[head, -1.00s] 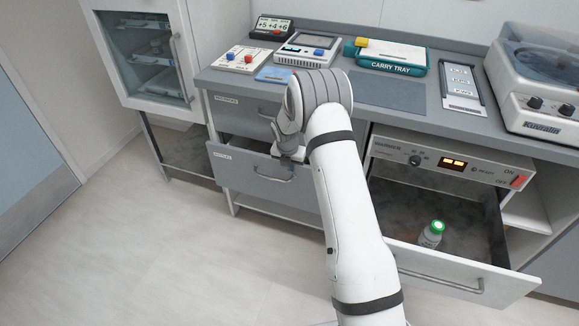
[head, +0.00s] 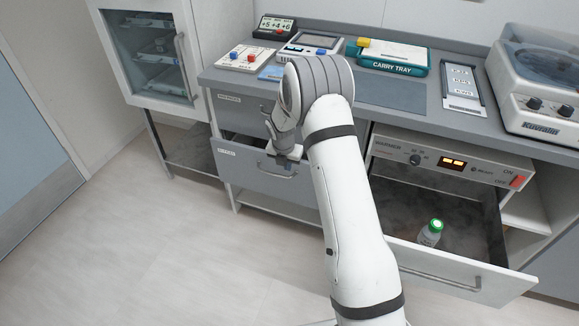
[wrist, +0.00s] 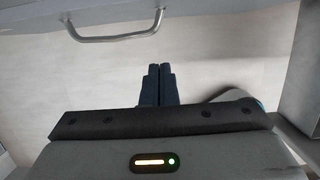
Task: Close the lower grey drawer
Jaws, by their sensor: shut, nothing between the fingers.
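The lower grey drawer (head: 240,170) stands partly pulled out below the counter, left of my arm in the head view. A strip of its dark inside shows above its front. Its bar handle (head: 275,174) is on the front; a drawer front with a bar handle (wrist: 120,38) shows at the top of the wrist view. My gripper (head: 283,161) overlaps the drawer front's upper edge in the head view. In the wrist view its dark fingers (wrist: 157,70) are together and empty, with floor behind them and a gap to the handle. My arm hides the drawer's right part.
The upper drawer (head: 240,106) looks shut. At right, a warmer drawer (head: 450,268) is pulled out, holding a green-capped bottle (head: 431,233). The counter (head: 440,117) carries devices and a carry tray (head: 390,58). The floor (head: 160,250) at left is clear.

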